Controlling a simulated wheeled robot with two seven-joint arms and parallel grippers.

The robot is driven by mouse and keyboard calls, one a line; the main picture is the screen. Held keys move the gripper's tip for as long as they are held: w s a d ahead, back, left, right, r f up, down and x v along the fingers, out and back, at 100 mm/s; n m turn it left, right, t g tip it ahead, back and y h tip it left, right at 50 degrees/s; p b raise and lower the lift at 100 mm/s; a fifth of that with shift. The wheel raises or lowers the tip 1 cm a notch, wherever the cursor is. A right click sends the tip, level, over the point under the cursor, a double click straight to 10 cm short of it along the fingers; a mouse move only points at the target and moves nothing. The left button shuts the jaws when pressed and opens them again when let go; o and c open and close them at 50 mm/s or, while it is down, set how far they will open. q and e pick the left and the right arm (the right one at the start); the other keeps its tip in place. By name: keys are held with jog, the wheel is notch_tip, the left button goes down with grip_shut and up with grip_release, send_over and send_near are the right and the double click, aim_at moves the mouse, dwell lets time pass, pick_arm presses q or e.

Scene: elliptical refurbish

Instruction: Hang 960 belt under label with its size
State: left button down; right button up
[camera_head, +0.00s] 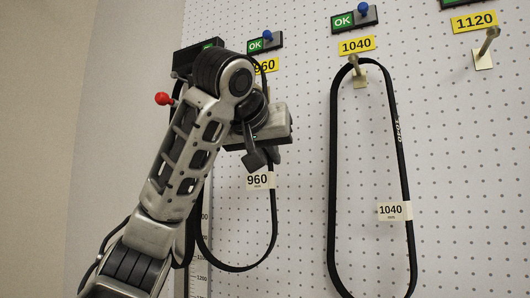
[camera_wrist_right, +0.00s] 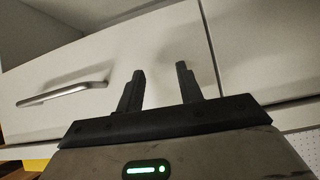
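The black 960 belt (camera_head: 274,215), with a white 960 tag (camera_head: 258,181), hangs as a long loop against the pegboard. The yellow 960 label (camera_head: 267,66) is above it, partly covered. My left gripper (camera_head: 258,158) is in front of the belt's upper part, below the label. My arm hides the hook there and much of the belt's left side, so whether the belt rests on a hook and whether the fingers grip it cannot be told. My right gripper (camera_wrist_right: 160,88) is open and empty in the right wrist view.
A 1040 belt (camera_head: 409,170) hangs on a hook under the 1040 label (camera_head: 357,45) to the right. An empty hook (camera_head: 487,47) is below the 1120 label (camera_head: 474,21). In the right wrist view, a white cabinet front with a metal handle (camera_wrist_right: 62,94) is ahead.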

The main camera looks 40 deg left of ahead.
aim_at(291, 179)
pick_arm(q)
jog(key=shift+w+a+f, duration=0.1)
jog(key=shift+w, duration=0.5)
jog(key=w, duration=0.1)
jog(key=w+a+p, duration=0.1)
jog(key=w, duration=0.1)
jog(key=w+a+p, duration=0.1)
jog(key=w, duration=0.1)
jog(key=shift+w+f, duration=0.1)
jog(key=shift+f, duration=0.05)
jog(key=shift+w+f, duration=0.5)
jog(key=shift+w, duration=0.05)
jog(key=shift+a+f+b, duration=0.1)
jog(key=shift+f+b, duration=0.3)
jog(key=shift+b, duration=0.05)
pick_arm(e)
jog(key=shift+d+r, duration=0.15)
jog(key=shift+r, duration=0.1)
pick_arm(q)
jog(key=shift+w+f, duration=0.1)
jog(key=shift+f, duration=0.05)
pick_arm(e)
jog(key=shift+w+r, duration=0.1)
jog(key=shift+r, duration=0.1)
